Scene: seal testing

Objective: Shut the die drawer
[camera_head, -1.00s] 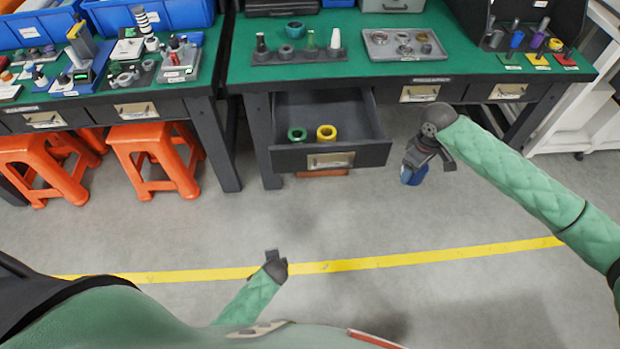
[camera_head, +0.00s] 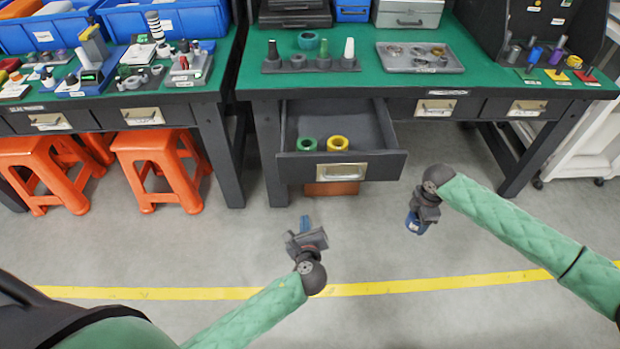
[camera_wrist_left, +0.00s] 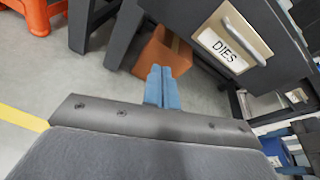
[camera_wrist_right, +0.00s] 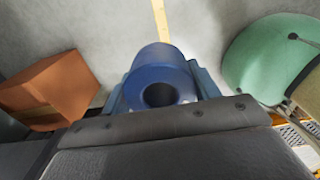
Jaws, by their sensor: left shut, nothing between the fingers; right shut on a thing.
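The die drawer (camera_head: 296,167) is pulled out from the green-topped bench, with a green ring (camera_head: 307,144) and a yellow ring (camera_head: 338,144) inside. Its front shows a metal handle and a label reading DIES (camera_wrist_left: 224,49) in the left wrist view. My left gripper (camera_head: 306,222) is shut and empty, below and in front of the drawer front, apart from it. In the left wrist view its blue fingers (camera_wrist_left: 161,86) are together. My right gripper (camera_head: 416,222) is shut on a blue ring-shaped part (camera_wrist_right: 160,80), held to the right of the drawer.
The bench top (camera_head: 360,75) holds a rack of small parts and a grey tray (camera_head: 440,68). An orange box (camera_wrist_right: 55,88) stands on the floor beneath the drawer. Orange stools (camera_head: 160,165) stand at left. The floor before the drawer is clear.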

